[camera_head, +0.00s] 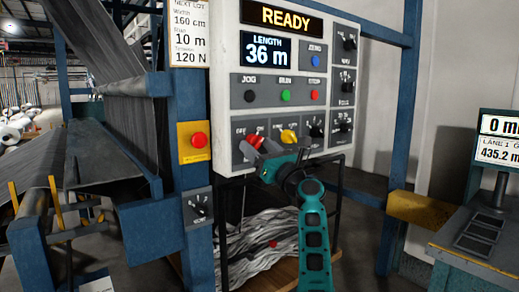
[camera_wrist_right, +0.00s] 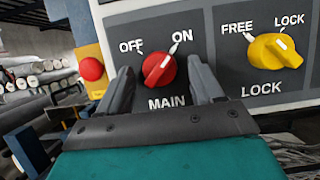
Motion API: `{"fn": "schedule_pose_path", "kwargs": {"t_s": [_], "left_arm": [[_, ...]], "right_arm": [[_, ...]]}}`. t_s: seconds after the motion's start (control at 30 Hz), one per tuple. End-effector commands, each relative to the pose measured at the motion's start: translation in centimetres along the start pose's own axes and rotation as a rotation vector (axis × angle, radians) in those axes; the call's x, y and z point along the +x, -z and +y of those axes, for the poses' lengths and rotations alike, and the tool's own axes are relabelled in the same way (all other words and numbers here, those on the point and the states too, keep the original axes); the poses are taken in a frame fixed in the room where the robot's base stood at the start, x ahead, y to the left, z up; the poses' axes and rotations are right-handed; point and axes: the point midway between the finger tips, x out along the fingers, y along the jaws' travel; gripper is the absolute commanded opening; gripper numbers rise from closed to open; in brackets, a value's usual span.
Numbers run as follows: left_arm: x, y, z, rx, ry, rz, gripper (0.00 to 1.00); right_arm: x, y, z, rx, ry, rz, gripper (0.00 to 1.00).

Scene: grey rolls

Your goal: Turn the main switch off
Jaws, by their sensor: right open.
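The main switch is a red rotary knob (camera_wrist_right: 159,69) on a dark plate labelled MAIN, with OFF at its upper left and ON at its upper right. Its white mark points up and to the right, towards ON. The red knob also shows in the head view (camera_head: 253,143) low on the control panel (camera_head: 226,84). My right gripper (camera_wrist_right: 160,82) is open, with one finger on each side of the red knob. I cannot tell whether the fingers touch it. My left gripper is not in view.
A yellow LOCK knob (camera_wrist_right: 275,50) sits just right of the red one. A red button on a yellow box (camera_head: 199,140) is to the left. The panel screen (camera_head: 282,17) reads READY. A blue post (camera_head: 190,100) stands beside the panel; grey fabric (camera_head: 258,253) lies below.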

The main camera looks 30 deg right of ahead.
Motion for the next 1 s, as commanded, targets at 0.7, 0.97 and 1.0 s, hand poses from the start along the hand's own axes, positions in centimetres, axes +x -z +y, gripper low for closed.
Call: {"fn": "schedule_pose_path", "kwargs": {"t_s": [0.7,0.97,1.0], "left_arm": [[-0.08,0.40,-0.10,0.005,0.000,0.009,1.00],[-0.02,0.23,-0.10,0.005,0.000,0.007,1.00],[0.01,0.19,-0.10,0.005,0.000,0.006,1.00]], "right_arm": [[0.05,0.00,-0.01,-0.001,0.000,0.000,0.23],[0.03,0.03,-0.02,-0.004,-0.002,0.000,0.10],[0.03,0.04,-0.03,-0.007,-0.003,0.000,0.10]]}}
